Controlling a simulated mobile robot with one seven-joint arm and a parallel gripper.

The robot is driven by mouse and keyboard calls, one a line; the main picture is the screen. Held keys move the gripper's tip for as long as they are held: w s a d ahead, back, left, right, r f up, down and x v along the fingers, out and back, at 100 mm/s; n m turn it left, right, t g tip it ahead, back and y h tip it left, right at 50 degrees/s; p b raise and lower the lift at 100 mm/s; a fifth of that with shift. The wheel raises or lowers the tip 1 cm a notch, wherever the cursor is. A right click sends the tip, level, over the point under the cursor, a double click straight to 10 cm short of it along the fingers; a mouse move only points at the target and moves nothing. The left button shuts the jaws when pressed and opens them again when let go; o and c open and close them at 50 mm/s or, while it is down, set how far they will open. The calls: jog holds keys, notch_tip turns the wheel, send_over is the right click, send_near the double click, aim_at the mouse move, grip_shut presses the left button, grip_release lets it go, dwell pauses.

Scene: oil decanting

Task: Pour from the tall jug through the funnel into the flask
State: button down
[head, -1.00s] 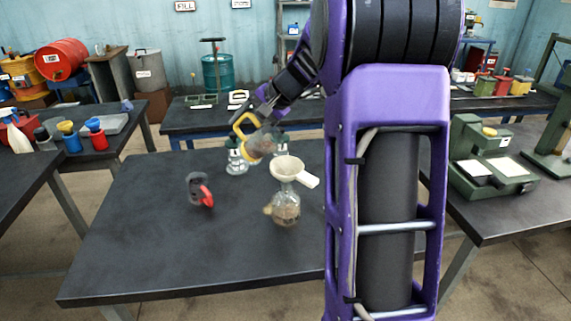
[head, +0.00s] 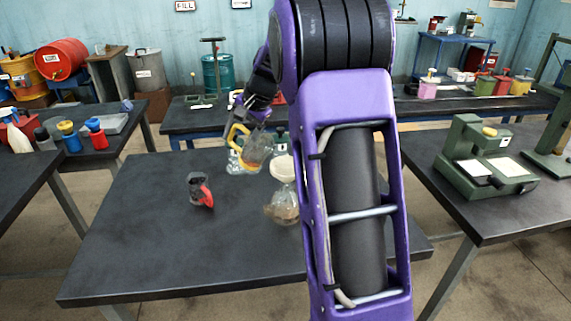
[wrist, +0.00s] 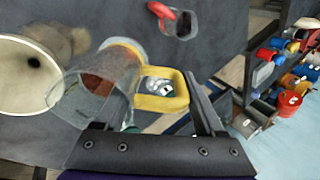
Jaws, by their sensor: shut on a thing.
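My gripper (head: 252,116) is shut on the yellow handle of a clear jug (head: 254,150). The jug hangs above the table, left of the funnel and slightly tilted; brownish liquid shows inside it. In the wrist view the jug (wrist: 105,92) and its handle (wrist: 163,90) are close up, with the funnel beside them. The pale funnel (head: 284,168) sits upright in the mouth of the flask (head: 285,209), which has a brownish content. In the wrist view the wide funnel mouth (wrist: 28,76) faces up and hides most of the flask.
Clear bottles (head: 235,162) stand behind the held jug. The front left of the table is clear. A green device (head: 480,158) stands on the right bench.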

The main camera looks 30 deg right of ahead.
jog(key=shift+w+a+f, duration=0.1)
jog(key=shift+w+f, duration=0.05)
jog(key=shift+f, duration=0.6)
dwell(1.3)
jog(key=shift+w+a+f+g+h, duration=0.1)
jog(key=shift+f+g+h, duration=0.2)
jog(key=shift+f+g, duration=0.1)
jog(key=f, duration=0.1)
jog(key=f+g+h, duration=0.1)
jog(key=w+a+f, duration=0.1)
jog(key=shift+w+g, duration=0.1)
jog(key=shift+g, duration=0.2)
jog(key=shift+w+a+f+g+h, duration=0.15)
jog(key=shift+w+f+g+h, duration=0.05)
jog(key=shift+f+g+h, duration=0.25)
jog(key=shift+w+a+f+g+h, duration=0.15)
jog(key=shift+w+f+g+h, duration=0.05)
jog(key=shift+f+g+h, duration=0.25)
dwell(4.0)
